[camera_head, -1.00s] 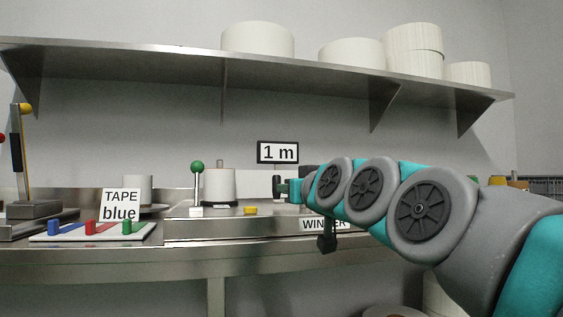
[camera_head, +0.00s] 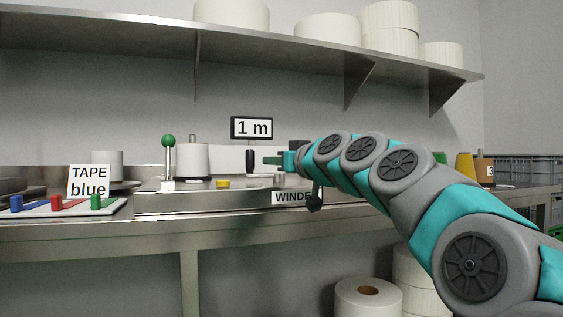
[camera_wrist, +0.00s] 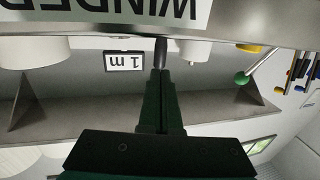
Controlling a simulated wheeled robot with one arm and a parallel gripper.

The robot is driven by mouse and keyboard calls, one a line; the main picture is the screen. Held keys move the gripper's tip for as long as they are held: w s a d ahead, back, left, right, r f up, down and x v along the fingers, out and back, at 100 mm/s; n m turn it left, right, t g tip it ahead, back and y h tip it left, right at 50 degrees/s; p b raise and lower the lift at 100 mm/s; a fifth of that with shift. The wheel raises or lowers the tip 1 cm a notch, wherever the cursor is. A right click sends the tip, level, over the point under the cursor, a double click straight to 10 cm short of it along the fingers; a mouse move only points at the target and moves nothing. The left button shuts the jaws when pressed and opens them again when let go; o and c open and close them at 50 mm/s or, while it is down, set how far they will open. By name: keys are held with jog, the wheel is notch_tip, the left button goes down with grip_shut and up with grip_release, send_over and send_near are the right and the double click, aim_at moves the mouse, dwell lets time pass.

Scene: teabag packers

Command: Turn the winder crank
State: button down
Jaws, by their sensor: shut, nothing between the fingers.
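The winder (camera_head: 225,203) is a steel unit on the bench, with a WINDER label on its front. Its crank handle (camera_head: 250,161) is a black upright grip below the "1 m" sign. My gripper (camera_head: 266,160) is just right of the handle, fingers pointing left, with a small gap in the head view. In the upside-down wrist view, my shut gripper (camera_wrist: 160,75) points at the dark handle (camera_wrist: 160,51), which stands beyond the fingertips and not between them. Part of the crank's base is hidden.
A green-knobbed lever (camera_head: 168,142), a white spool (camera_head: 192,161) and a yellow button (camera_head: 223,184) are on the winder's left part. The "1 m" sign (camera_head: 252,128) is behind. A shelf (camera_head: 270,38) with white rolls hangs above. A tape tray (camera_head: 75,209) lies left.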

aim_at(253, 158)
jog(key=shift+x, duration=3.5)
jog(key=shift+p, duration=0.35)
jog(key=shift+a+r+m+t+h+p, duration=0.3)
jog(key=shift+r+m+h+p, duration=0.1)
jog(key=shift+p, duration=0.5)
jog(key=shift+w+a+h+p, duration=0.15)
jog(key=shift+h+p, duration=0.15)
jog(key=shift+p, duration=0.25)
jog(key=shift+w+a+m+t+h+p, duration=0.15)
jog(key=shift+m+t+h+p, duration=0.3)
jog(key=shift+p, duration=0.55)
jog(key=shift+f+m+h+p, duration=0.15)
jog(key=shift+m+h+p, duration=0.4)
jog(key=shift+p, duration=0.4)
jog(key=shift+d+t+p, duration=0.25)
jog(key=shift+t+p, duration=0.05)
jog(key=shift+t, duration=0.05)
jog(key=shift+d+f+h+p, duration=0.2)
jog(key=shift+h+p, duration=0.1)
jog(key=shift+h, duration=0.2)
